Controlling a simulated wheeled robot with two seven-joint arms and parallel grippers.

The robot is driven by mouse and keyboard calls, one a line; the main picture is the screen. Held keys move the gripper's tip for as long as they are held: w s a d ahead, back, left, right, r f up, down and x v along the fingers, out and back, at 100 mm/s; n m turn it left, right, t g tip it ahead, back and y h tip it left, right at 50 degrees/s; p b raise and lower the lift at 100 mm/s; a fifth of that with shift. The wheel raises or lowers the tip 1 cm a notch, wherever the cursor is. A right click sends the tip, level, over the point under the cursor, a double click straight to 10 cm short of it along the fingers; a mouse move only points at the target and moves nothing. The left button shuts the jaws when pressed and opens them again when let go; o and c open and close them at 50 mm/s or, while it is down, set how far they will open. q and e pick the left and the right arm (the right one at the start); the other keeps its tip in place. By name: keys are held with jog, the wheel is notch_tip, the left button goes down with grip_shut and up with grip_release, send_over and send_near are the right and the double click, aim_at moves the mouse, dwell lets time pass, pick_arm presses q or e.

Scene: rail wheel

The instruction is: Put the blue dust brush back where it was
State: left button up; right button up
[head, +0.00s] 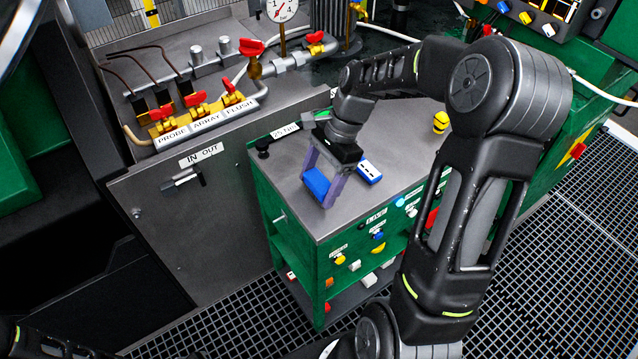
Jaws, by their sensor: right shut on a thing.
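My right gripper (319,185) reaches down over the grey top of the green cart (385,198). Its purple fingers are shut on a blue block-like thing (316,182), which I take to be the blue dust brush. The brush is at or just above the cart top near its left front part; I cannot tell whether it touches. The gripper hides part of it, and no bristles show clearly. My left gripper is not in view.
A blue and white block (370,172) lies close right of the gripper. A yellow and black object (440,122) stands at the cart's right edge. A grey cabinet with red-handled valves (197,99) stands left. Coloured knobs (378,235) line the cart's front.

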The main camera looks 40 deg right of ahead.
jog(key=shift+f, duration=0.4)
jog(key=shift+f, duration=0.1)
jog(key=o, duration=1.2)
jog(key=v, duration=1.2)
